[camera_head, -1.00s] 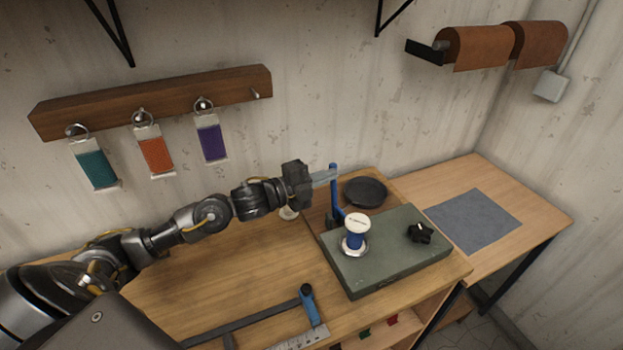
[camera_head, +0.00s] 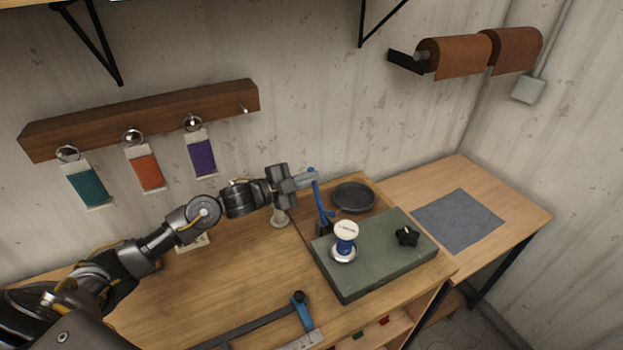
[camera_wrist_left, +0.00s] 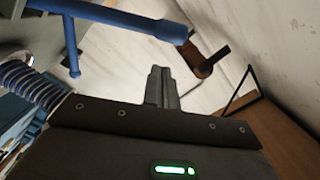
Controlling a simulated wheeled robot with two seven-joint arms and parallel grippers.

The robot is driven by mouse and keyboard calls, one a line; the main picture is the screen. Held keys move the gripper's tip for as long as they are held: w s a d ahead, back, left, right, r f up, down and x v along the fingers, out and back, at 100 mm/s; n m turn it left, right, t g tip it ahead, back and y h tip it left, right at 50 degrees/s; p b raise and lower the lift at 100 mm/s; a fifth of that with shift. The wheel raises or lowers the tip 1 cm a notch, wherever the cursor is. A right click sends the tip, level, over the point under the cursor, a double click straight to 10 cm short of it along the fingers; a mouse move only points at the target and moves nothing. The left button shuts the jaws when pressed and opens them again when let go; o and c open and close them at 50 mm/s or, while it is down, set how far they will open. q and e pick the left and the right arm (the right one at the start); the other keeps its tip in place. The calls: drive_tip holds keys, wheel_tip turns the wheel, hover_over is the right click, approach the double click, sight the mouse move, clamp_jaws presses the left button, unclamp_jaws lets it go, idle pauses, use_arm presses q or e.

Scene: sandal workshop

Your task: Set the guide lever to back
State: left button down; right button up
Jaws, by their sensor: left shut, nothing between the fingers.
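The guide lever (camera_head: 317,192) is a blue upright bar at the back left of the green machine block, its top tilted to the left. My left gripper (camera_head: 305,180) is shut and empty, with its fingertips at the lever's upper part; whether they touch it I cannot tell. In the left wrist view the shut fingers (camera_wrist_left: 161,86) point away from the camera, and blue bars (camera_wrist_left: 120,17), likely the lever, cross the upper left. My right gripper is not in view.
The green block (camera_head: 385,262) carries a blue spool (camera_head: 345,243) and a black knob (camera_head: 407,236). A dark round dish (camera_head: 354,197) lies behind it. A blue-handled tool (camera_head: 303,312) lies in front. Thread tags hang from a wooden rail (camera_head: 150,118). The left bench top is mostly clear.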

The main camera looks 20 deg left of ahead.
use_arm(q)
drive_tip(key=d+r+b+v, duration=0.1)
drive_tip(key=b+v, duration=0.3)
drive_tip(key=v, duration=0.7)
drive_tip(key=shift+s, duration=0.3)
drive_tip(key=shift+f, duration=0.15)
drive_tip(key=shift+d, duration=0.2)
